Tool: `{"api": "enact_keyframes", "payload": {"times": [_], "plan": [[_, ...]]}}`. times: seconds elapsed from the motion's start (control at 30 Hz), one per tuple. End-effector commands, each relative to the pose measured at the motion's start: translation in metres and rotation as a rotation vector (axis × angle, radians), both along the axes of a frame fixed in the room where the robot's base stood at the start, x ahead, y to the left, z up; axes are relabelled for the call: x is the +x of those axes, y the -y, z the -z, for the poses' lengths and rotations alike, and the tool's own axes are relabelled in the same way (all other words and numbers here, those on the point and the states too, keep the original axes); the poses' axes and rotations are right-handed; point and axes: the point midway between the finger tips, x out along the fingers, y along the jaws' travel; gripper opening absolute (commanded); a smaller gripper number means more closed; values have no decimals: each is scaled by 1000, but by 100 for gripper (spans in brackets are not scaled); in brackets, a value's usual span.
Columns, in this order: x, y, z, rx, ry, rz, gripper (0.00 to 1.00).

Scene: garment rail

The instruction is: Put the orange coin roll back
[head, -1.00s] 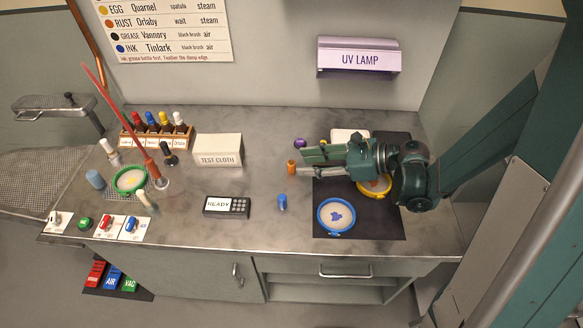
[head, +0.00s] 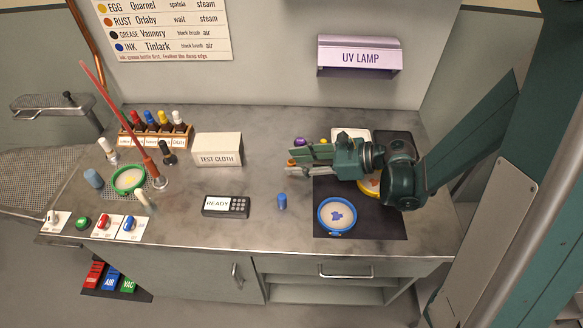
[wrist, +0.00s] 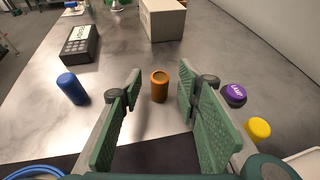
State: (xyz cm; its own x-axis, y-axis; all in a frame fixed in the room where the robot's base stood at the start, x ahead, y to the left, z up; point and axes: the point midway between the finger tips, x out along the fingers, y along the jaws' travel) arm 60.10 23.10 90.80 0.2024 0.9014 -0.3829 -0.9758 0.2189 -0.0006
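The orange coin roll (wrist: 159,86) stands upright on the grey worktop in the wrist view. My gripper (wrist: 160,82) is open, with one green-padded finger on each side of the roll. The roll is between or just beyond the fingertips; I cannot tell exactly which. Gaps show on both sides and nothing is held.
A blue roll (head: 282,201) stands to the front left. A purple-topped piece (wrist: 234,94) and a yellow one (wrist: 258,128) stand right of my gripper. The keypad (head: 226,206), test cloth box (head: 217,150) and blue-rimmed dish (head: 337,215) are nearby.

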Motion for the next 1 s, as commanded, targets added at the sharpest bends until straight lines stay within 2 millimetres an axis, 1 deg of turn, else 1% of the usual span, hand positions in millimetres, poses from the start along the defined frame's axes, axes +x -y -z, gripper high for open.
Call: {"api": "enact_keyframes", "payload": {"times": [0.1,0.3,0.87,0.9,1.0], "plan": [[2,-10,5,0,-1,-2,33],[4,-18,8,0,-1,0,33],[4,-19,8,0,-1,0,33],[4,-19,8,0,-1,0,32],[4,-19,8,0,-1,0,19]]}}
